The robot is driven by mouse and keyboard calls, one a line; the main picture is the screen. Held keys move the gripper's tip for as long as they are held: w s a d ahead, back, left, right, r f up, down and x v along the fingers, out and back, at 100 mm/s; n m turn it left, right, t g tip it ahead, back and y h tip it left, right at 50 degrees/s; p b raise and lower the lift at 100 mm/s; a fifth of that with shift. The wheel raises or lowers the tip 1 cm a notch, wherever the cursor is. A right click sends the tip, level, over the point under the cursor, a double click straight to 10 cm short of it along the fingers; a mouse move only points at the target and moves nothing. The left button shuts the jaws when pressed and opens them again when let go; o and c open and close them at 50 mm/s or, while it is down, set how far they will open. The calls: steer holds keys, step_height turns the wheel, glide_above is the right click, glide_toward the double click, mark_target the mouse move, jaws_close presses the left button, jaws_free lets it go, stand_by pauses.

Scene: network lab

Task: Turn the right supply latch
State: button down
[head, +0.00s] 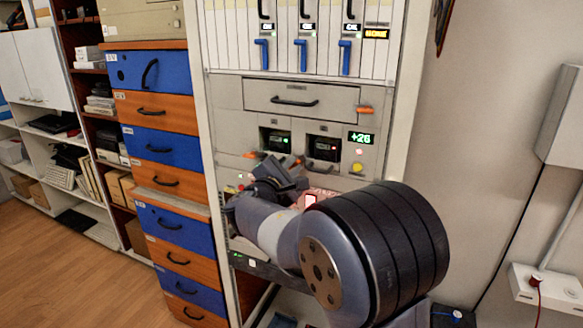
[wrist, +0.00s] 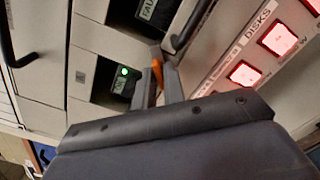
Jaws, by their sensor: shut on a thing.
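The right supply (head: 323,148) is a dark unit with a red-lit display and a dark handle below it, in the grey rack. In the wrist view, its display (wrist: 150,8) reads like "FAULT". The orange right supply latch (wrist: 158,71) sits at this unit's lower left. My gripper (wrist: 158,66) is shut on the latch, one finger on each side. In the head view, my gripper (head: 284,163) is at the rack front and my arm hides its lower part. The left supply (head: 275,140) shows green, with an orange latch (head: 252,155) at its lower left.
Red-lit disk buttons (wrist: 277,40) lie close to the right of my gripper in the wrist view. A drawer (head: 300,98) is above the supplies. A display (head: 360,137) reads "+26". Blue and orange drawers (head: 158,148) stand left of the rack. The floor (head: 80,270) is clear.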

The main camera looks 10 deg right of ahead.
steer(key=n+p, duration=0.2)
steer(key=n, duration=0.3)
steer(key=shift+r+n, duration=0.1)
steer(key=shift+n, duration=0.2)
steer(key=shift+n+p, duration=1.15)
steer(key=shift+n, duration=0.75)
steer(key=c, duration=1.5)
jaws_free()
steer(key=b+v, duration=0.1)
steer(key=v, duration=1)
steer(key=shift+b, duration=0.4)
steer(key=shift+w+d, duration=0.1)
